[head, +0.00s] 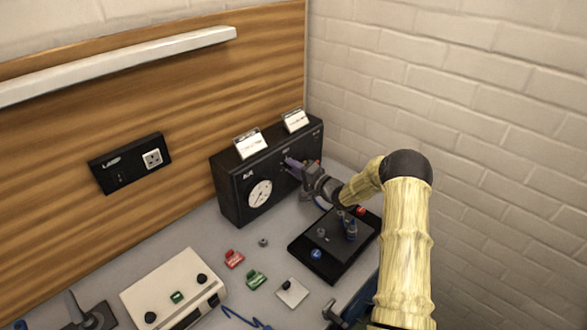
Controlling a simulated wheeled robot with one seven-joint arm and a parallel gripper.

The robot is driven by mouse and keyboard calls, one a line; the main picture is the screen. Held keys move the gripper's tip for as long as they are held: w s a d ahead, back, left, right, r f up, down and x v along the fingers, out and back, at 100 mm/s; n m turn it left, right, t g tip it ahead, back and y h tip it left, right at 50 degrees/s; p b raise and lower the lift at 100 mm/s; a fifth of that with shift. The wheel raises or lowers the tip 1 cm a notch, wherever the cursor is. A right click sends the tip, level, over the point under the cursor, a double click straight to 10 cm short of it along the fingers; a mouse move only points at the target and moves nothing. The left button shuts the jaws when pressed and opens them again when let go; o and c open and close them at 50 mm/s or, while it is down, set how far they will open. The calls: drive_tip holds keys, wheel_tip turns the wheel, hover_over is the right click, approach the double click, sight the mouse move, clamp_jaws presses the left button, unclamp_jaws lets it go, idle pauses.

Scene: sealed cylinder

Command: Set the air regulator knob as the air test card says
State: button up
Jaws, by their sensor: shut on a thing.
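A black panel box (240,205) stands at the back of the bench, with a round white dial gauge (259,193) on its front and lettering too small to read for certain. Two white cards (249,143) and (295,120) stand on top of it; their text is too small to read. My gripper (291,164) is at the right part of the box's front, shut on what appears to be the regulator knob. The knob itself is hidden by the fingers, so its setting cannot be told.
A black tray (303,251) with small parts stands below my arm. A beige box (150,287) with knobs stands at the front left. Red (233,259) and green (256,280) small pieces and a grey plate (292,292) lie between them. A brick wall (480,150) bounds the right side.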

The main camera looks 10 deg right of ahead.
drive_tip(key=shift+w+d+r, duration=0.1)
drive_tip(key=shift+d+r, duration=0.05)
drive_tip(key=shift+d, duration=0.15)
drive_tip(key=o, duration=1)
drive_tip(key=shift+c, duration=0.2)
drive_tip(key=shift+a, duration=0.1)
drive_tip(key=b+v, duration=0.4)
drive_tip(key=v, duration=1.3)
drive_tip(key=shift+s, duration=0.25)
